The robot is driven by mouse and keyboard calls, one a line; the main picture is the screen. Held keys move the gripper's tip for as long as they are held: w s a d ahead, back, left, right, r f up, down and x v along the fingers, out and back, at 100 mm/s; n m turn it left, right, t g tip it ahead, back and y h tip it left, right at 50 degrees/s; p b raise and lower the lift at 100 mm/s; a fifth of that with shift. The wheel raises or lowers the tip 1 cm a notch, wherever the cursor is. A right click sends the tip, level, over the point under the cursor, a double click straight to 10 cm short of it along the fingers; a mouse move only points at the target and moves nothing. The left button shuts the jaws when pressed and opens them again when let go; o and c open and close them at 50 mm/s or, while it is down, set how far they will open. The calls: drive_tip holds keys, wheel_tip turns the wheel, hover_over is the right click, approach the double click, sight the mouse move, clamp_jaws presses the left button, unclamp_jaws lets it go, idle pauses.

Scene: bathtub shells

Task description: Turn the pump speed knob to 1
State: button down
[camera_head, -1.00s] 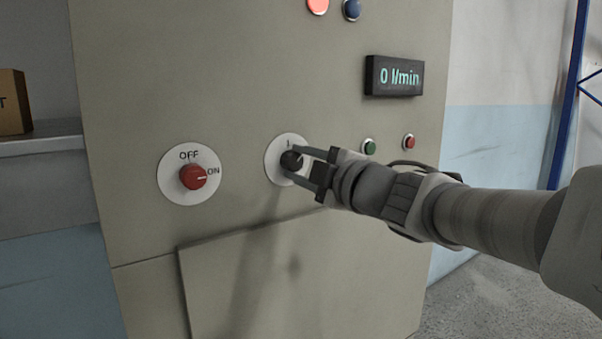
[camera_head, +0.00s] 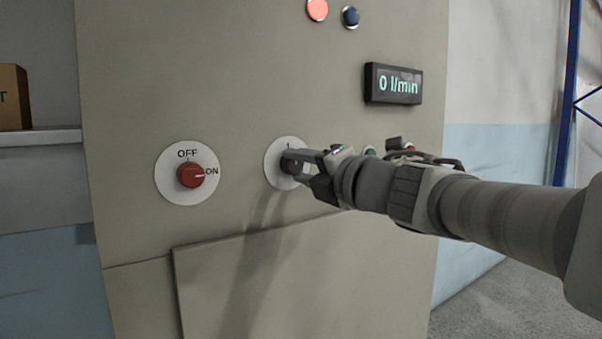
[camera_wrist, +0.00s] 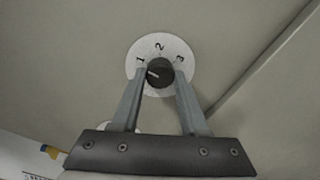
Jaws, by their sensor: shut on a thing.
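The pump speed knob (camera_wrist: 160,72) is black and round, with a pale pointer line, on a white dial plate (camera_wrist: 160,43) marked 1, 2 and 3. In the wrist view the pointer line points left, near the 1. The knob (camera_head: 288,164) and its dial plate (camera_head: 271,168) also show in the head view, where my gripper hides much of them and only the 1 is readable. My gripper (camera_head: 295,166) is shut on the knob; its fingers (camera_wrist: 161,74) lie on both sides of it in the wrist view.
A red switch (camera_head: 190,174) to the left points to ON. The display (camera_head: 393,83) reads 0 l/min. A red lamp (camera_head: 317,9) and a blue button (camera_head: 351,17) are above. A green button (camera_head: 369,151) sits close behind my wrist. A raised panel (camera_head: 300,275) lies below.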

drive_tip(key=shift+n, duration=0.3)
drive_tip(key=shift+c, duration=2.1)
unclamp_jaws()
drive_tip(key=p+v, duration=0.4)
drive_tip(key=v, duration=1.3)
drive_tip(key=shift+d+p, duration=0.2)
drive_tip(key=shift+p, duration=0.2)
drive_tip(key=shift+s, duration=0.1)
